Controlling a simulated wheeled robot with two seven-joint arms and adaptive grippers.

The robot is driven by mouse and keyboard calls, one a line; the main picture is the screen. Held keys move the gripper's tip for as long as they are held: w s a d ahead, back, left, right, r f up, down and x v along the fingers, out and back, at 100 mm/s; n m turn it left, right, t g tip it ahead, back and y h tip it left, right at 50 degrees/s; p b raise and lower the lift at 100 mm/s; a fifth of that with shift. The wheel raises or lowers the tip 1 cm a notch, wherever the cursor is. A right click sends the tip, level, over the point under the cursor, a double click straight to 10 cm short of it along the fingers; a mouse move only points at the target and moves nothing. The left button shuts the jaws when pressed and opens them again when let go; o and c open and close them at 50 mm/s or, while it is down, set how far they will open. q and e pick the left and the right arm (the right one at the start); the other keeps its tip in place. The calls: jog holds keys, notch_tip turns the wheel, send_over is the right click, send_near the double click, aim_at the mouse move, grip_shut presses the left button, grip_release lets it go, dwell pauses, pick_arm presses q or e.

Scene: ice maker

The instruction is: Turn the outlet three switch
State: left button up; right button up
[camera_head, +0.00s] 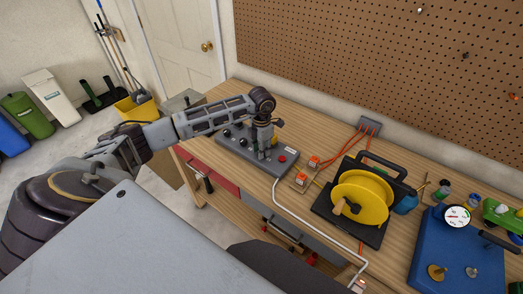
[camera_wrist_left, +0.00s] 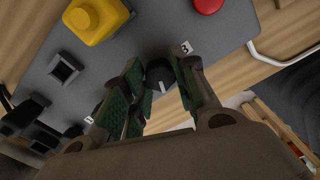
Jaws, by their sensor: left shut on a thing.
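The grey control box (camera_head: 228,155) lies on the wooden workbench. In the left wrist view, the black outlet three switch (camera_wrist_left: 159,74) is a round knob with a pale mark, beside a white label "3" (camera_wrist_left: 185,48). My left gripper (camera_wrist_left: 160,98) points down over the box, its green-padded fingers closed around this knob from both sides. In the head view the left gripper (camera_head: 264,152) stands upright on the box and hides the knob. My right gripper is not in view.
The box also carries a yellow button (camera_wrist_left: 97,18), a red button (camera_wrist_left: 208,4) and other black knobs (camera_wrist_left: 73,131). Orange-white connectors (camera_head: 302,179) and a yellow cable reel (camera_head: 362,196) stand to the right. A blue gauge unit (camera_head: 447,253) is farther right. Pegboard (camera_head: 370,50) backs the bench.

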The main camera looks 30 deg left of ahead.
pick_arm(q)
jog(key=shift+n, duration=1.8)
jog(key=o, duration=0.7)
jog(key=shift+r+p, duration=1.75)
jog(key=shift+r, duration=1.25)
jog(key=shift+s+f, duration=0.1)
